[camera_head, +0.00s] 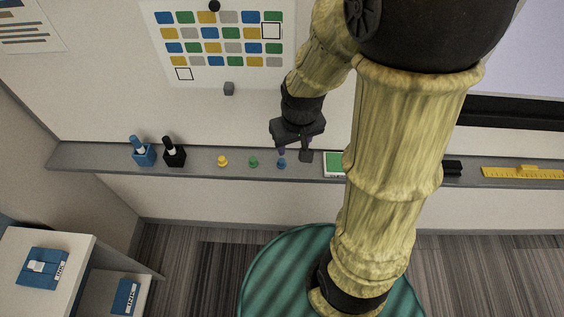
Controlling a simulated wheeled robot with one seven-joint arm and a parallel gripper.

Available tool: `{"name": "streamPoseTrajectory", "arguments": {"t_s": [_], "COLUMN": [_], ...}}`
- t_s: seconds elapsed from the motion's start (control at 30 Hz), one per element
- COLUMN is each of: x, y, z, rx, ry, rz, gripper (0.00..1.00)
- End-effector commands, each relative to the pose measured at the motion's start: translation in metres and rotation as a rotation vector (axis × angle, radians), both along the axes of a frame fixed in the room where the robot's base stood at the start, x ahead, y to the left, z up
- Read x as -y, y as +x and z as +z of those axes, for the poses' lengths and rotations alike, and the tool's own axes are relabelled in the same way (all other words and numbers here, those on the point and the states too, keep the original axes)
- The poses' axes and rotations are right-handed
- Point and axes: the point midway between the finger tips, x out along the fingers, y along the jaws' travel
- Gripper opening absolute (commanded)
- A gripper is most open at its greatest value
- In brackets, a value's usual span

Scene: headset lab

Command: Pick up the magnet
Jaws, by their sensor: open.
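Three small pin-shaped pieces that look like magnets stand in a row on the grey ledge: a yellow magnet (222,161), a green magnet (253,162) and a blue magnet (282,165). A black round magnet (214,5) and a dark grey cube (229,88), perhaps also a magnet, sit at the top and bottom edges of the wall chart. My gripper (293,153) is open and points down by the ledge, close to the blue magnet. One finger appears just above the blue magnet, the other to its right. I cannot tell whether they touch it.
The narrow ledge (100,157) also holds a blue bottle (144,155), a black bottle (174,157), a green-faced card or box (334,165) partly behind my arm, a black block (453,168) and a yellow ruler (520,173). A white cabinet (70,245) stands lower left.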

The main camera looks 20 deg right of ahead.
Motion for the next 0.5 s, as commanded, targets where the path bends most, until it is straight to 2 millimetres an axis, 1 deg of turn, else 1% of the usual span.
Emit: {"name": "streamPoseTrajectory", "arguments": {"t_s": [0.03,0.1,0.17,0.3,0.4,0.5], "x": [0.000,0.001,0.001,0.002,0.002,0.001], "y": [0.014,0.031,0.046,0.078,0.094,0.103], "z": [-0.006,-0.017,-0.028,-0.059,-0.080,-0.093], "rx": [-0.022,-0.051,-0.075,-0.127,-0.157,-0.174], "ry": [-0.006,-0.014,-0.020,-0.029,-0.031,-0.033], "rz": [0.032,0.085,0.130,0.239,0.305,0.348], "gripper": [0.48,0.48,0.48,0.48,0.48,0.48]}}
